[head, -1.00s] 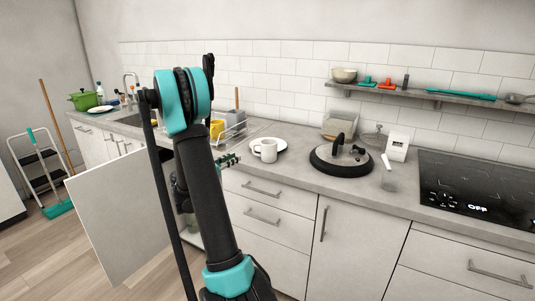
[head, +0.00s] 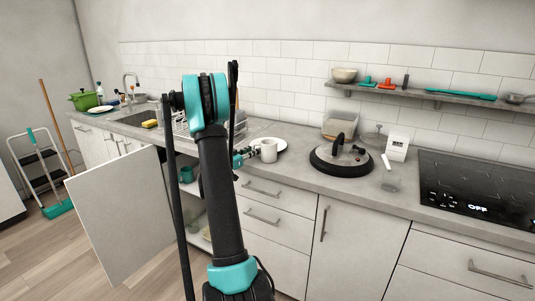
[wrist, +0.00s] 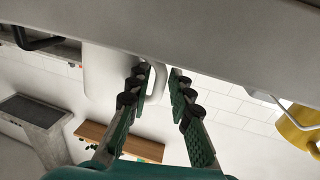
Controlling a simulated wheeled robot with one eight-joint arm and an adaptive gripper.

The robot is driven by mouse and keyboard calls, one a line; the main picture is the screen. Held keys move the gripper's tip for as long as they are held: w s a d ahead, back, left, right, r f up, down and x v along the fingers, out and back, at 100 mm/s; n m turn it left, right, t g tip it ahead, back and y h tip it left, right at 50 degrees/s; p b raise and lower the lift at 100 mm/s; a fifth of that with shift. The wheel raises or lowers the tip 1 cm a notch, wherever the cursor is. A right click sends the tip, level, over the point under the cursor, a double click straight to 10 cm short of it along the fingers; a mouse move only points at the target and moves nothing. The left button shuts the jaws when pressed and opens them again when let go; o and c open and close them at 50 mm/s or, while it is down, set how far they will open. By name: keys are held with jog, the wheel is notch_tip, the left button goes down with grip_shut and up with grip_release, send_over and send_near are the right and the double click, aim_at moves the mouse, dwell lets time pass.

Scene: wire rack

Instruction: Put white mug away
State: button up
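The white mug (head: 269,152) stands upright on the counter, in front of a white plate (head: 284,144). My gripper (head: 249,154) is at the mug's left side, at handle height, and hides the handle in the head view. In the wrist view the mug (wrist: 108,75) is at upper left, and its handle (wrist: 158,84) reaches in between the fingertips of my gripper (wrist: 160,80). The fingers are apart, with a gap visible beside the handle. A white cabinet door (head: 115,215) stands open at left, and part of the cabinet interior shows behind my arm.
A teal mug (head: 187,173) is inside the open cabinet. A dish rack (head: 180,128) is partly hidden behind my arm. A yellow mug (wrist: 298,128) shows at right in the wrist view. A large black-rimmed lid (head: 341,158) lies right of the white mug.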

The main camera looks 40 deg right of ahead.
jog(key=shift+c, duration=0.5)
jog(key=shift+d, duration=0.1)
grip_shut()
jog(key=shift+r, duration=0.15)
